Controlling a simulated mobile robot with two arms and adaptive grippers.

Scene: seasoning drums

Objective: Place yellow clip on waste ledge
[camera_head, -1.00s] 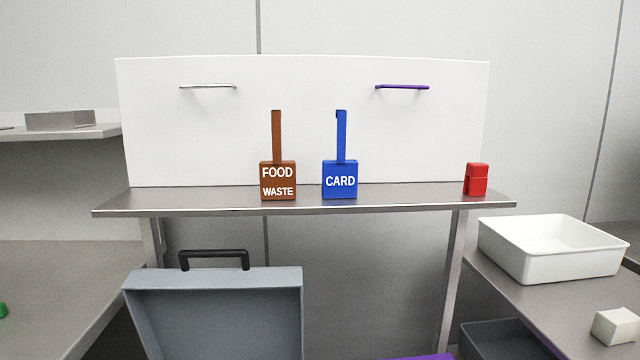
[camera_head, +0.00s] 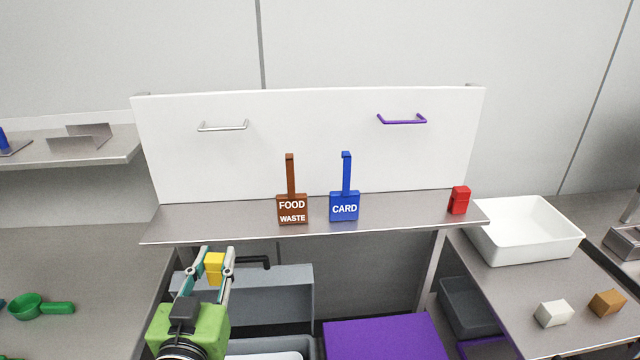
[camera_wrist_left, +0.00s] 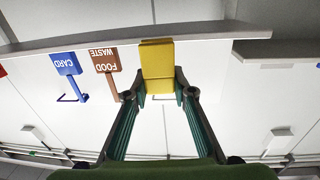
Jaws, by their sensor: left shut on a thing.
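The yellow clip (camera_head: 214,268) is a small yellow block held between the fingertips of my left gripper (camera_head: 207,262). In the left wrist view the clip (camera_wrist_left: 157,67) sits upright between the fingers of my left gripper (camera_wrist_left: 160,97), which is shut on it. The waste ledge (camera_head: 385,212) is the grey metal shelf in front of the white panel. In the head view the clip is just below the ledge's front edge, toward its left end. The brown FOOD WASTE tag (camera_head: 292,209) and blue CARD tag (camera_head: 344,206) stand on the ledge. My right gripper is not in view.
A red clip (camera_head: 459,200) stands at the ledge's right end. The ledge left of the brown tag is bare. A grey bin with a raised lid (camera_head: 290,285) is below the ledge. A white tub (camera_head: 527,229) stands on the right counter.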

